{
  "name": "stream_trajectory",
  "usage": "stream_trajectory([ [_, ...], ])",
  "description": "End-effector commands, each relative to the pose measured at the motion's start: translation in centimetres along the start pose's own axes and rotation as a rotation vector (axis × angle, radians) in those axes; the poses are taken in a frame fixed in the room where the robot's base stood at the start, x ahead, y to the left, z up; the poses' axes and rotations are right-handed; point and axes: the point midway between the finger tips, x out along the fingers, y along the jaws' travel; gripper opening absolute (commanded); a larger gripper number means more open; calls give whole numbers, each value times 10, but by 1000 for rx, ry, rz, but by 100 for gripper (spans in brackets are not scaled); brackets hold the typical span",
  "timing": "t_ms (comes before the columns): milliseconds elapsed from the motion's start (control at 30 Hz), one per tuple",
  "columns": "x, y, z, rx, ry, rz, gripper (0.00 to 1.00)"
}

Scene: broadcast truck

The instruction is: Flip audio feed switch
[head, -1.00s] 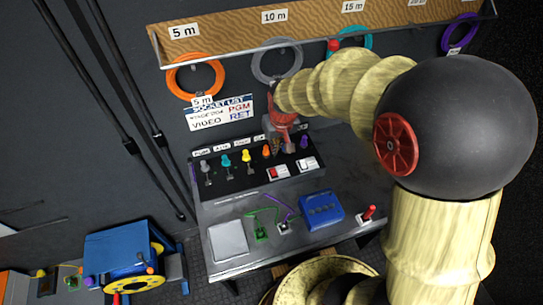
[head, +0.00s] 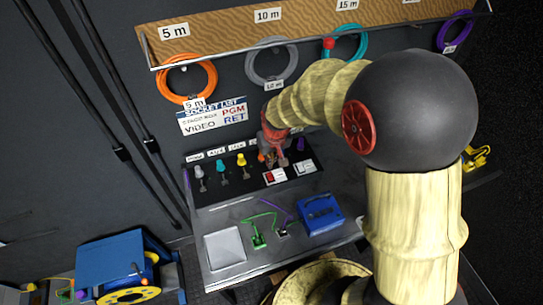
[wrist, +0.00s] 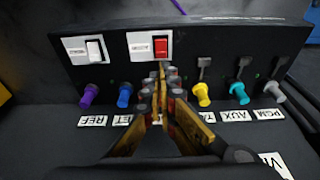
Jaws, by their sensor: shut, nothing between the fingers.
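A black connector panel (head: 232,186) carries two rocker switches on white plates. The red rocker switch (head: 269,177) also shows in the wrist view (wrist: 161,46). The white rocker switch (head: 303,168) is beside it, and in the wrist view (wrist: 95,49) it is left of the red one. Their small labels are hard to read, so I cannot tell which is audio. My gripper (head: 272,156) is over the panel, shut and empty. In the wrist view my fingertips (wrist: 164,72) are just below the red switch; I cannot tell whether they touch it.
Coloured plugs, yellow (wrist: 202,94), teal (wrist: 239,93), blue (wrist: 125,95) and purple (wrist: 87,94), stand along the panel near my fingers. A blue box (head: 321,212) and a grey plate (head: 225,248) lie on the desk. Cable coils (head: 187,80) hang above.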

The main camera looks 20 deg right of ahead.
Motion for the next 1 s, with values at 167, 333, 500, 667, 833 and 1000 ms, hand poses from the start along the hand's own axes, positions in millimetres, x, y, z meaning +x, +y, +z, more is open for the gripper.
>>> stream_trajectory([
  [167, 35, 0, 5, 0, -2, 0, 0],
  [333, 53, 0, 12, 0, -1, 0, 0],
  [500, 60, 0, 15, 0, 0, 0, 0],
  [667, 60, 0, 15, 0, 1, 0, 0],
  [833, 60, 0, 15, 0, 0, 0, 0],
  [1000, 66, 0, 27, 0, -3, 0, 0],
])
